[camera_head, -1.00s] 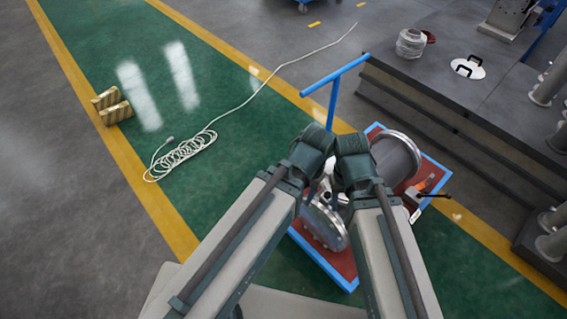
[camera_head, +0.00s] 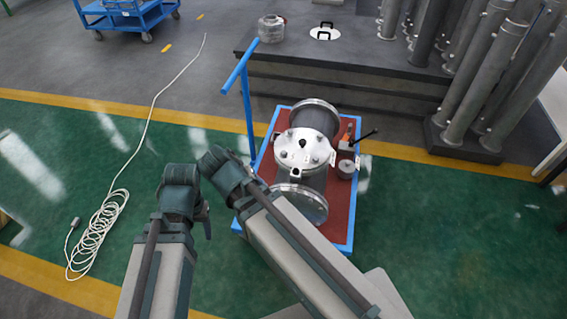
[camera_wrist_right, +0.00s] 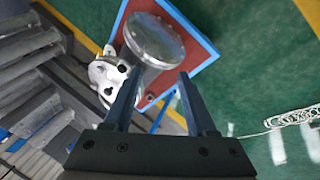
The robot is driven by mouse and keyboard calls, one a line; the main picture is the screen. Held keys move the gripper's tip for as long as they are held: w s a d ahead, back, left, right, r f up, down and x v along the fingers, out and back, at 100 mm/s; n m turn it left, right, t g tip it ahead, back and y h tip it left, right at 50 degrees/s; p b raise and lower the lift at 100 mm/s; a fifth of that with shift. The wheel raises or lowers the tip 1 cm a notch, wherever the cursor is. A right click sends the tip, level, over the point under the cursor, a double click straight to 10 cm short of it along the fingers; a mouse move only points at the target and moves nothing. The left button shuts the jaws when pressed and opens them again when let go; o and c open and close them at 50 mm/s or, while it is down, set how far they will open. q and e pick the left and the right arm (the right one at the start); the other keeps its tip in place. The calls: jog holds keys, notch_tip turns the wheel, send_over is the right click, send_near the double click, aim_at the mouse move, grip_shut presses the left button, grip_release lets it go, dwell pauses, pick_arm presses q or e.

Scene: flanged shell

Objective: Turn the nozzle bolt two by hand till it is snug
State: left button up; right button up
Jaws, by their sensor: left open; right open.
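The grey flanged shell (camera_head: 310,122) lies on a cart, with a round end flange (camera_head: 305,205) towards me. On its top is a white nozzle cover (camera_head: 296,157) with several bolts around its rim; I cannot tell which is bolt two. The white cover also shows in the right wrist view (camera_wrist_right: 104,72), beside the round end flange (camera_wrist_right: 154,40). My left gripper (camera_head: 206,217) is open and empty, left of the cart. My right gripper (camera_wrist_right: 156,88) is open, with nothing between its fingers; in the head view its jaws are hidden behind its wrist.
The red-topped cart (camera_head: 340,207) has blue edges and a tall blue handle (camera_head: 243,90). A grey valve-like part (camera_head: 346,167) with a black lever sits on it. A dark stepped platform (camera_head: 350,80) stands behind. A coiled white cable (camera_head: 97,237) lies on the green floor at left.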

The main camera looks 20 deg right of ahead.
pick_arm(q)
notch_tip(320, 180, down, 34)
jog(key=b, duration=3)
jog(key=shift+r+b, duration=0.25)
jog(key=shift+b, duration=0.1)
pick_arm(e)
jog(key=w+d+f+m+t+h, duration=0.4)
jog(key=w+f, duration=0.3)
jog(key=w+d+f+m+t+h, duration=0.5)
jog(key=w+f, duration=0.1)
jog(key=w, duration=0.1)
jog(key=shift+w+f+t, duration=0.2)
jog(key=shift+f+t, duration=0.1)
jog(key=shift+f, duration=0.05)
jog(key=shift+d, duration=0.1)
